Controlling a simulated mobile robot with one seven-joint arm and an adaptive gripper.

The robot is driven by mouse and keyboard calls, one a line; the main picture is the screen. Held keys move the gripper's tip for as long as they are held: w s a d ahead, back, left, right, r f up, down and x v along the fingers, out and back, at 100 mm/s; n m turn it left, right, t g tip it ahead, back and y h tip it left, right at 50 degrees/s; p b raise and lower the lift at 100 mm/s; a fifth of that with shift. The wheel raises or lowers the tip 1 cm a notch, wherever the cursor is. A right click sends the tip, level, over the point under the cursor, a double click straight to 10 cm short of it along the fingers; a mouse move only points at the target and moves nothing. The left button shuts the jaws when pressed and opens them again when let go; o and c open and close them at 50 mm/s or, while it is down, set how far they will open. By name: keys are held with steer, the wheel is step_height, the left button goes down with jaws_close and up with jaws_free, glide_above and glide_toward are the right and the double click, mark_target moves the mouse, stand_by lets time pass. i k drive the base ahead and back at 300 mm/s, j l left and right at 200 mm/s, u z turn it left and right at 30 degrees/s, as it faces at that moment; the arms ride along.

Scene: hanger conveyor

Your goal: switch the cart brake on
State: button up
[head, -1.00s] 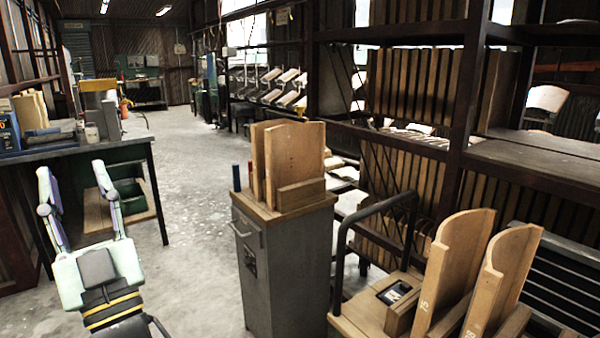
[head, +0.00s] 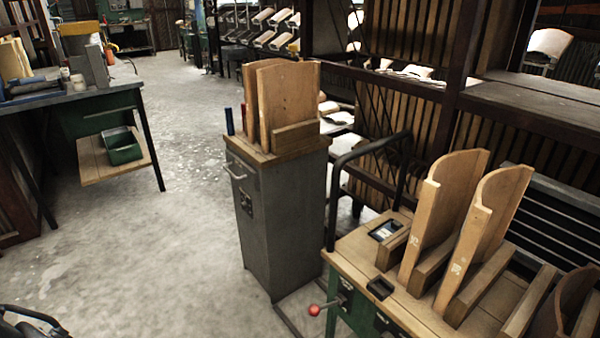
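The cart (head: 358,246) stands at the lower right, with a wooden top, a green frame and a black push handle (head: 340,165). A short lever with a red ball knob (head: 314,310) sticks out from the cart's near left corner, pointing left and slightly down. It looks like the brake lever; no label on it can be read. My gripper is out of view. Only a dark curved part of my arm shows in the bottom left corner, well apart from the lever.
A grey cabinet (head: 268,232) with wooden boards on top stands just behind and left of the cart. Curved wooden panels (head: 440,210) stand upright on the cart. A workbench (head: 70,97) is at the left, dark shelving at the right. The floor (head: 160,250) left of the cabinet is clear.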

mark_target(324, 307)
steer(key=k+l, duration=0.1)
steer(key=l, duration=0.4)
steer(key=k+l, duration=0.1)
steer(key=l, duration=0.4)
steer(key=k+l, duration=0.1)
steer(key=l, duration=0.4)
steer(key=u, duration=0.05)
